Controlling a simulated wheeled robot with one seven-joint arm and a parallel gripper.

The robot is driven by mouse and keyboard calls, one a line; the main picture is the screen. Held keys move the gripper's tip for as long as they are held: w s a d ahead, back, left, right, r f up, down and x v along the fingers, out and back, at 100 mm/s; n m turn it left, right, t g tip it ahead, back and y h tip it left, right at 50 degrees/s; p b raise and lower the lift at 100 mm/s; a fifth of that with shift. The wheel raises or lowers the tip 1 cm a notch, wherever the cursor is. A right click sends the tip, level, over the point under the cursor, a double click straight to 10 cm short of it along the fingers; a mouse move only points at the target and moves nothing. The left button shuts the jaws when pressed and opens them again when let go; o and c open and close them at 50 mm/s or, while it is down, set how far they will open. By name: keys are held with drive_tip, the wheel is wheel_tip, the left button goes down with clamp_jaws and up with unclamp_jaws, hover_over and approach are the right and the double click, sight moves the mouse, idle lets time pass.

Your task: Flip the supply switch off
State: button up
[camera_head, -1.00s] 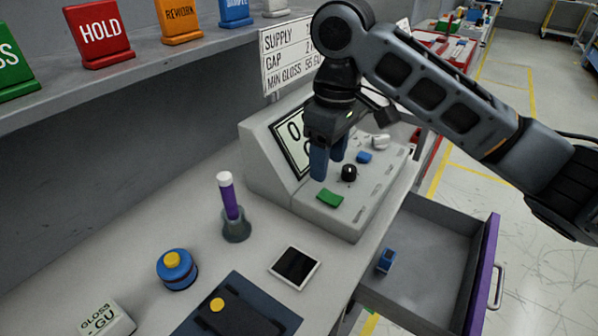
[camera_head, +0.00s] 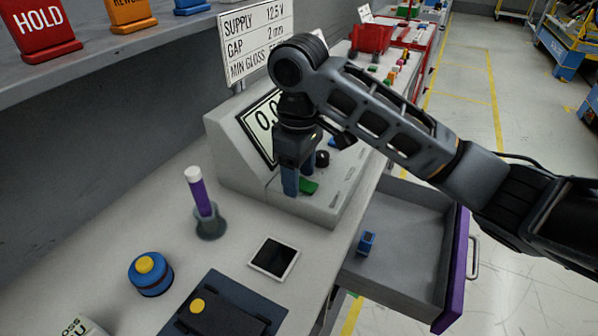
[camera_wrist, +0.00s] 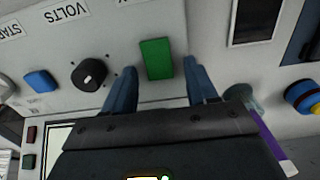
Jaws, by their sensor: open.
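A grey console (camera_head: 235,150) with a display stands on the bench. A green rocker switch (camera_head: 309,186) is on its sloped top near the front end; its label is not readable. In the wrist view the green switch (camera_wrist: 157,59) shows between my two blue fingertips. My gripper (camera_head: 300,180) is open and empty, pointing down right over the green switch. I cannot tell whether the fingers touch the panel. A black knob (camera_wrist: 90,74) and a blue button (camera_wrist: 41,81) sit beyond the switch on the same panel.
An open drawer (camera_head: 398,240) sticks out at right. A sign (camera_head: 257,42) stands behind.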

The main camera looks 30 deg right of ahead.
sight(307, 185)
drive_tip(key=c, duration=1.1)
drive_tip(key=shift+o, duration=0.2)
drive_tip(key=shift+s+d+r+t+y, duration=0.1)
drive_tip(key=shift+s+t+y, duration=0.1)
drive_tip(key=shift+t+y, duration=0.4)
drive_tip(key=o, duration=1.1)
drive_tip(key=shift+c, duration=0.2)
drive_tip(key=shift+r, duration=0.1)
wheel_tip(307, 185, up, 8)
drive_tip(key=s+p, duration=0.1)
drive_tip(key=shift+d+f+p, duration=0.25)
drive_tip(key=shift+d+p, duration=0.1)
drive_tip(key=shift+d, duration=0.05)
